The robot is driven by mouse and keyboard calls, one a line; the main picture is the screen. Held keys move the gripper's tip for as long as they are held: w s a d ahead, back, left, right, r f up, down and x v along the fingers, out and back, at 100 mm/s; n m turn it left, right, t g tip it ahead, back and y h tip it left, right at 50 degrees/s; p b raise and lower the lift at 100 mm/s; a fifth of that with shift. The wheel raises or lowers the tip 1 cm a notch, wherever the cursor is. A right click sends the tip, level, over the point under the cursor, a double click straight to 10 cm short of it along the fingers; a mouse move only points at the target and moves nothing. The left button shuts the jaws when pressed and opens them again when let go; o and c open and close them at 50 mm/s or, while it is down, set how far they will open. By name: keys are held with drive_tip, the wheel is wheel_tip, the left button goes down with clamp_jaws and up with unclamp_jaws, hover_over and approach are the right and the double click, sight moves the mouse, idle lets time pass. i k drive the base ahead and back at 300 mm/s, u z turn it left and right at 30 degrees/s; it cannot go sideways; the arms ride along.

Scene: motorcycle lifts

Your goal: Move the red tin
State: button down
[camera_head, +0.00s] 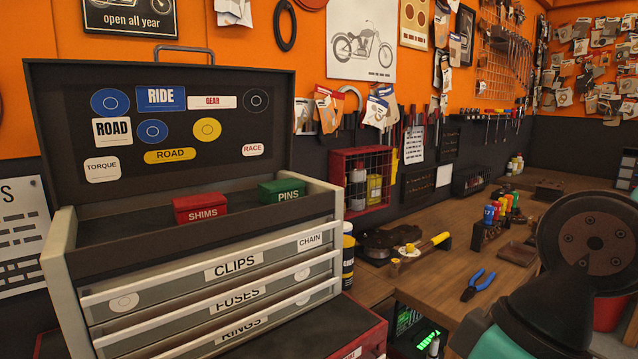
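The red tin (200,204), labelled SHIMS, sits in the open top tray of a grey tool chest (58,262), near the tray's front edge. Its lid looks closed. A green tin (282,188), labelled PINS, sits in the same tray to its right, with a gap between them. My arm's dark and teal links show at the right edge. My gripper's fingers do not show, and nothing of the arm is near the tins.
The chest's raised lid (230,130), covered in stickers, stands behind the tins. Labelled drawers below are shut or nearly so. On the wooden bench (425,285) lie blue-handled pliers (478,286) and a yellow-handled tool (425,242). A red wire cabinet (336,180) hangs right of the chest.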

sight(194, 209)
drive_tip(key=z, duration=0.85)
drive_tip(key=i, duration=0.85)
drive_tip(key=u, duration=0.55)
